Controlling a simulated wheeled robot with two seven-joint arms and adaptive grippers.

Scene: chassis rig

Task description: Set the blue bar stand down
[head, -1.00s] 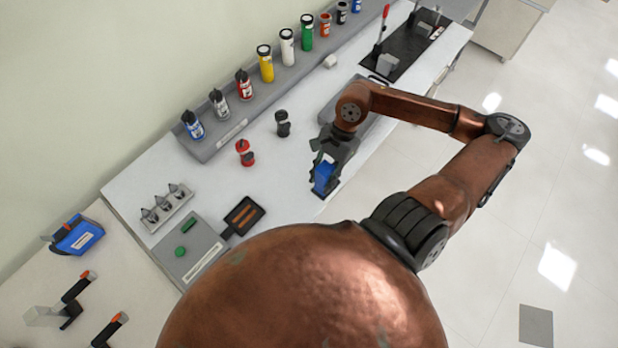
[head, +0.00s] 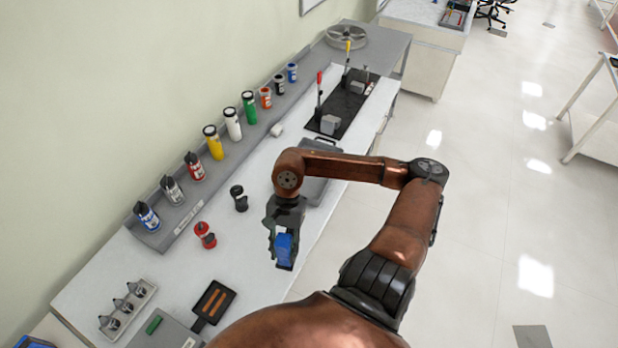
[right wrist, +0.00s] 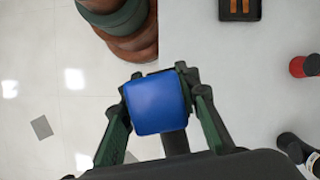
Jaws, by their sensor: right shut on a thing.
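The blue bar stand (head: 284,249) is held in my right gripper (head: 283,236), near the front edge of the white bench (head: 190,262) in the head view. In the right wrist view, the blue stand (right wrist: 156,103) shows as a rounded square block between the two dark fingers of the gripper (right wrist: 158,92), which press on its sides. The bench edge passes behind it there, with floor on the left. Its height above the bench is hard to tell. My left gripper is not in view.
A red stand (head: 205,235) and a black stand (head: 239,198) stand left of the gripper. A dark tray with orange bars (head: 213,302) lies nearer. Several bottles line the grey back shelf (head: 185,215). A grey case (head: 318,185) lies beyond the gripper. Bare bench shows around the red stand.

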